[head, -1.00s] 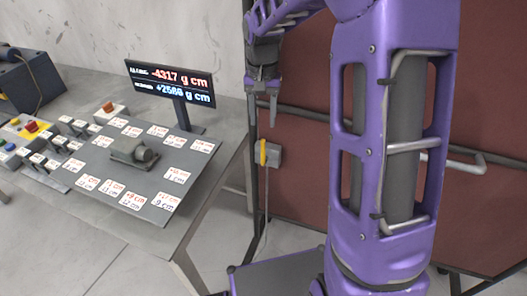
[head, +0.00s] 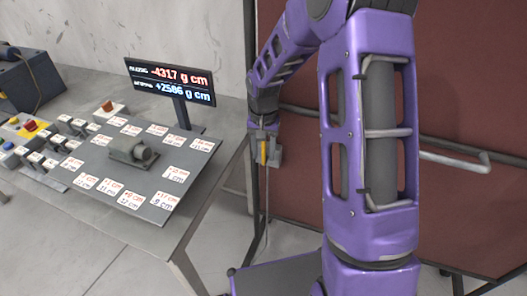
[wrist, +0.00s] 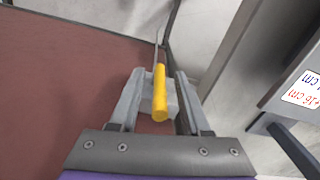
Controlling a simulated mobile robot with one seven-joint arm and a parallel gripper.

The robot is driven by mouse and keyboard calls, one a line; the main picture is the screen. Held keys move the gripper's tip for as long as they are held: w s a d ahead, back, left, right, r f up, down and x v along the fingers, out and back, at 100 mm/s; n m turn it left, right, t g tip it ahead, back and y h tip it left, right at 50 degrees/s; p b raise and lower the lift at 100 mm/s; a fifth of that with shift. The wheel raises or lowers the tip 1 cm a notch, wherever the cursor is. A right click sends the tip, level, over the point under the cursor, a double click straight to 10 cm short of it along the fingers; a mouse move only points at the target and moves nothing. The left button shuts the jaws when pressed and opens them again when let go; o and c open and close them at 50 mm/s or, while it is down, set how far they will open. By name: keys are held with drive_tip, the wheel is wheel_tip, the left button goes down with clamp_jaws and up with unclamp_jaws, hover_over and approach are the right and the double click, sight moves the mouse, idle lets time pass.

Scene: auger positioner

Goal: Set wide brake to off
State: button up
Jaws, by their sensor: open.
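A yellow lever (head: 263,152) sits on a small grey box (head: 275,150) beside the dark post, in front of the red-brown panel. No label on it is readable, so I cannot confirm that it is the wide brake. My gripper (head: 263,142) has come down at the lever and partly hides it. In the wrist view, my gripper (wrist: 158,90) is open, with one finger on each side of the yellow lever (wrist: 160,95). The lever lies lengthwise between the fingers, with a visible gap to each. I cannot tell its on or off position.
A grey table (head: 205,190) at left carries a tilted board (head: 150,185) with labelled cards, a motor-like part (head: 130,150), switches and a display (head: 172,82). The red-brown panel (head: 460,90) with a metal rail (head: 455,162) stands behind my arm.

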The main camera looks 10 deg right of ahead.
clamp_jaws()
idle(1.3)
